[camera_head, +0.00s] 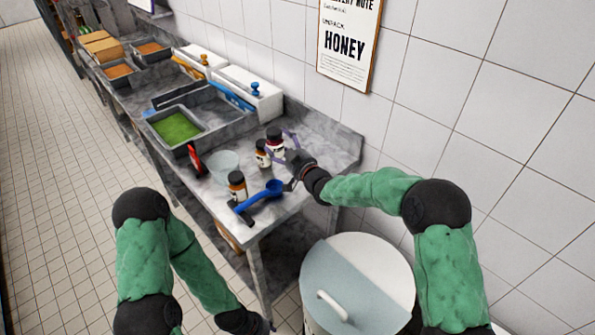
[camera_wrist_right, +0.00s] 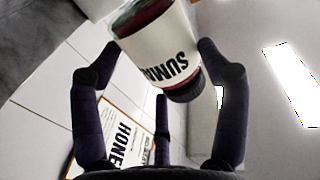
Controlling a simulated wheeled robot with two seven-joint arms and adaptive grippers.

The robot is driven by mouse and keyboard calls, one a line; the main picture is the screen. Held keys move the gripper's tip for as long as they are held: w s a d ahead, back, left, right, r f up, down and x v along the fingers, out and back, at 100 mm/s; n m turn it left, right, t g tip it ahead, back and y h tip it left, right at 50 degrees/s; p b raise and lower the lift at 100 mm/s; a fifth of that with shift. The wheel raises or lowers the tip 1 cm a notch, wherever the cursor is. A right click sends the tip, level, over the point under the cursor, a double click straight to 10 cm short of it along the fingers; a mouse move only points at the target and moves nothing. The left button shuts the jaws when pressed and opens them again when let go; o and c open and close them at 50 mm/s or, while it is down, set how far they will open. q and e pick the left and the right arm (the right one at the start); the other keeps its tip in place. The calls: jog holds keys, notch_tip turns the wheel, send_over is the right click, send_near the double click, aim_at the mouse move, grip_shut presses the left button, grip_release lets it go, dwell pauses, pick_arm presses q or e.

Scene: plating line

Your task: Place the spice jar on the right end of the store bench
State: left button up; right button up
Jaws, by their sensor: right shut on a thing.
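The spice jar (camera_head: 275,142) has a dark red body, a white label and a dark lid. In the right wrist view the jar (camera_wrist_right: 165,50) shows label letters reading "SUMA". My right gripper (camera_head: 280,145) is shut on it, with purple fingers on either side of the jar. The jar is over the right part of the store bench (camera_head: 327,143); I cannot tell whether its base touches the bench. My left gripper (camera_head: 262,327) is low at the bottom edge of the head view, and its fingers are not clear.
Close by on the bench are two other jars (camera_head: 262,158) (camera_head: 237,186), a clear bowl (camera_head: 222,166), a blue scoop (camera_head: 265,193) and a red item (camera_head: 196,161). A green-filled tray (camera_head: 177,127) lies left. A lidded bin (camera_head: 375,270) stands before the bench's right end, which has bare room.

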jog(key=d+f+b, duration=0.1)
jog(key=d+f, duration=0.4)
jog(key=f, duration=0.1)
jog(key=shift+s+d, duration=0.15)
jog(key=shift+d, duration=0.2)
jog(key=f+b, duration=0.1)
jog(key=f, duration=0.1)
jog(key=f+b, duration=0.1)
jog(key=shift+d+f, duration=0.2)
jog(key=shift+f, duration=0.15)
jog(key=shift+r, duration=0.15)
jog(key=shift+f, duration=0.2)
jog(key=o, duration=1.1)
jog(key=shift+c, duration=0.2)
